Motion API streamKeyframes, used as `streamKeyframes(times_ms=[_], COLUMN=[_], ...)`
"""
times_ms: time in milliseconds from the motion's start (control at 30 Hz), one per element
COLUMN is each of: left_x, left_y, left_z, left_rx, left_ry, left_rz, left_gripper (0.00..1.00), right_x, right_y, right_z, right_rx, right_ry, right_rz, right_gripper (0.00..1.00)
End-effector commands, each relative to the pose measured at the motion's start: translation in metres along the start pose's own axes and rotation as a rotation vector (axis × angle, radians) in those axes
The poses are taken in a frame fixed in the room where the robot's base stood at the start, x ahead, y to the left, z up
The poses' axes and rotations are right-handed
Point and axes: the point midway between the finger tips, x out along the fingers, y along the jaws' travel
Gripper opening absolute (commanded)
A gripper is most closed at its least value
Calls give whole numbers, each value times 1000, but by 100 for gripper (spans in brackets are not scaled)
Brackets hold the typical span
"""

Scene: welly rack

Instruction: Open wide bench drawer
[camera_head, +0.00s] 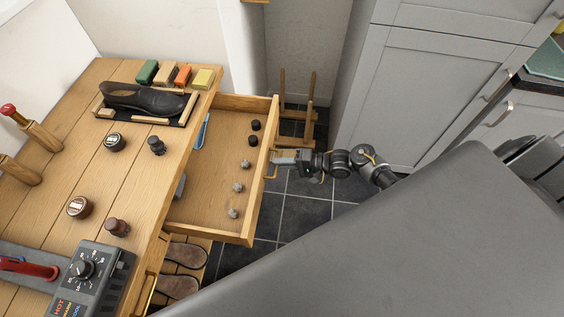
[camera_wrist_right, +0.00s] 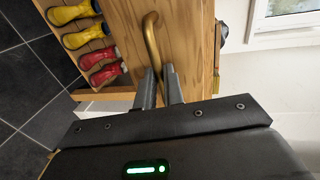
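The wide wooden drawer (camera_head: 212,193) stands pulled well out of the bench (camera_head: 120,165). Two black knobs and several grey lumps lie inside it. Its brass handle (camera_head: 270,170) is on the front panel, and it also shows as a curved bar in the right wrist view (camera_wrist_right: 152,38). My right gripper (camera_head: 277,160) is at this handle. In the right wrist view its two fingers (camera_wrist_right: 160,75) stand close together with the lower end of the handle between them, so it looks shut on the handle. My left gripper is not in view.
A dark shoe (camera_head: 145,99), brushes and a control box (camera_head: 92,277) are on the bench top. Brown shoes (camera_head: 180,270) sit below the drawer. Grey cabinets (camera_head: 430,80) stand at the right. Dark tiled floor (camera_head: 300,215) is clear beyond the drawer front. Yellow and red boot-like items (camera_wrist_right: 85,35) show in the wrist view.

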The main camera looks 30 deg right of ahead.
Motion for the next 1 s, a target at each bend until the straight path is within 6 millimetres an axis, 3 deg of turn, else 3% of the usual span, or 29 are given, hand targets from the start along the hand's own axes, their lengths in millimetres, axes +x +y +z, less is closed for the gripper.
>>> streamKeyframes(times_ms=[33, 167, 533, 1000], left_x=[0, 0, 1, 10], left_y=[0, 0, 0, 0], left_z=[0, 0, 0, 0], left_rx=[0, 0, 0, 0], left_ry=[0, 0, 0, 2], left_rz=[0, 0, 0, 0], left_gripper=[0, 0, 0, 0], right_x=[0, 0, -6, -89], right_y=[1, 0, 1, 2], right_z=[0, 0, 0, 0], right_rx=[1, 1, 0, 0], right_ry=[0, 1, 2, 1], right_rz=[2, 1, 2, 4], right_gripper=[14, 31, 32, 32])
